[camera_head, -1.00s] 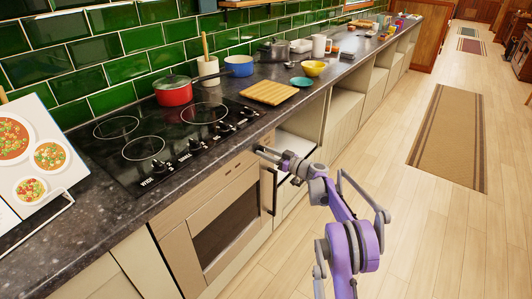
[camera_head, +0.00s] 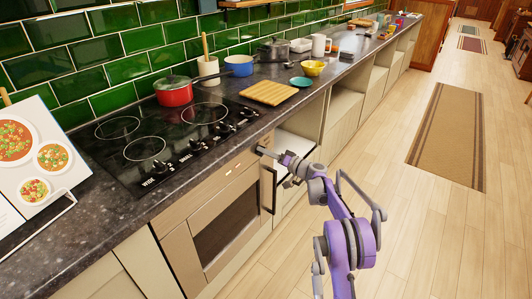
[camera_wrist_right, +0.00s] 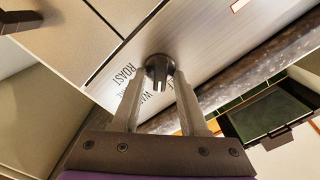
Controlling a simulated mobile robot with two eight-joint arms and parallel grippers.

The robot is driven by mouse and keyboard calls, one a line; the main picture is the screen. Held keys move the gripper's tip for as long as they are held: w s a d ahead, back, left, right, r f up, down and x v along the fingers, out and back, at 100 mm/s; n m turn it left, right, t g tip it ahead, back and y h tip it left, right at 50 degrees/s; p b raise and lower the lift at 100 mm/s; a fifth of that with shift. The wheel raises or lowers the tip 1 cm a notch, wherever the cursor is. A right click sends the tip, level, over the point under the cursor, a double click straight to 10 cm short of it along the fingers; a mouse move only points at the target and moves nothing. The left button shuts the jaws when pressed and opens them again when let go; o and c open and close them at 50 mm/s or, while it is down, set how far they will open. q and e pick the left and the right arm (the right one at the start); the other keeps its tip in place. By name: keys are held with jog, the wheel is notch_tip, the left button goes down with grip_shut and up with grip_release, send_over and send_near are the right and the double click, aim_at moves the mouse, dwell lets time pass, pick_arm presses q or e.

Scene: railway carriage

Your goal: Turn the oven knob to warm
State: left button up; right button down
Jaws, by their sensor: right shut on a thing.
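The oven (camera_head: 185,240) is a beige front with a dark window, set below the black hob. My right gripper (camera_head: 260,150) is at the right end of the oven's upper panel, just under the worktop edge. In the right wrist view, a round dark oven knob (camera_wrist_right: 158,70) sits on the panel between my right gripper's fingertips (camera_wrist_right: 160,88), and the fingers are shut on it. The word ROAST shows left of the knob. Another label, partly hidden by a finger, seems to read WARM. The knob is hidden in the head view. My left gripper is not in view.
The black hob (camera_head: 145,148) has several knobs along its front edge and a red pot (camera_head: 174,93) on it. The wooden floor to the right is clear around a brown rug (camera_head: 447,135).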

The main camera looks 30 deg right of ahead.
jog(key=shift+m, duration=0.4)
jog(key=c, duration=0.8)
grip_release()
jog(key=v, duration=1)
jog(key=shift+s+d+p, duration=0.15)
jog(key=shift+s+p, duration=0.2)
